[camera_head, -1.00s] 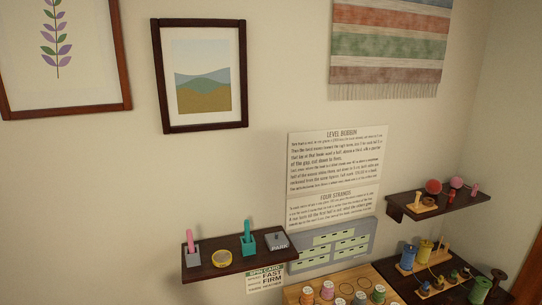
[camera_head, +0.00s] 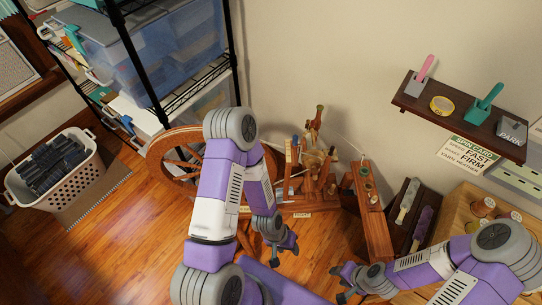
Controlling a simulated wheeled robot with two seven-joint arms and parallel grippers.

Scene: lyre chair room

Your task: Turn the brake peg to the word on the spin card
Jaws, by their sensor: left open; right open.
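The wooden spinning wheel (camera_head: 172,143) stands on the floor against the wall, partly hidden behind my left arm. Its upright wooden posts and pegs (camera_head: 318,115) rise right of that arm; I cannot tell which one is the brake peg. My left gripper (camera_head: 292,244) is open and empty, in front of and below the posts. My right gripper (camera_head: 338,283) is open and empty, lower and further right.
The dark wall shelf (camera_head: 425,103) holds a pink and a teal holder, a yellow tin and a PARK block. A wooden bench (camera_head: 376,225) and table (camera_head: 455,205) stand at right. Storage racks (camera_head: 237,65) and a laundry basket (camera_head: 70,170) are at left. Wood floor is open at lower left.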

